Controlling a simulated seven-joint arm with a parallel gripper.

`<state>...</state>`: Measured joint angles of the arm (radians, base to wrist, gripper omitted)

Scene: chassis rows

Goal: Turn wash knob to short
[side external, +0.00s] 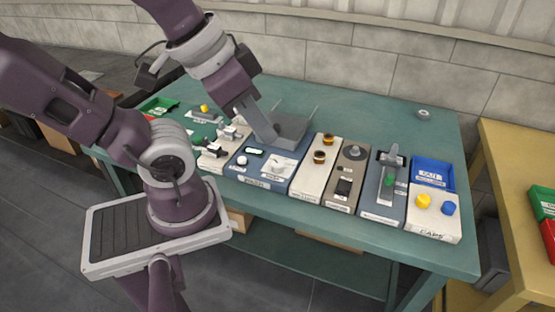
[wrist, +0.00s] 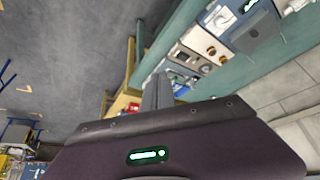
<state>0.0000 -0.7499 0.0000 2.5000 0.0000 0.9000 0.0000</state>
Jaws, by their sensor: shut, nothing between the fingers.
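The wash knob (side external: 279,167) is a small pale knob on a white panel at the front of a blue chassis (side external: 262,183). A small lit display (side external: 255,151) sits behind it on the same chassis. In the wrist view the blue chassis (wrist: 258,32) is at the upper right, with its white knob panel (wrist: 220,18) partly seen. My gripper (side external: 270,137) is shut and empty, above and behind the knob and apart from it. Its grey fingers (wrist: 157,92) show in the wrist view. The knob's pointer setting is too small to read.
A cream chassis with two brown knobs (side external: 319,157) stands right of the blue one. Further right are a dark lever unit (side external: 391,180) and a blue bin (side external: 433,172). White switches (side external: 214,147) are at left. The green table (side external: 370,110) is mostly clear behind the row.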

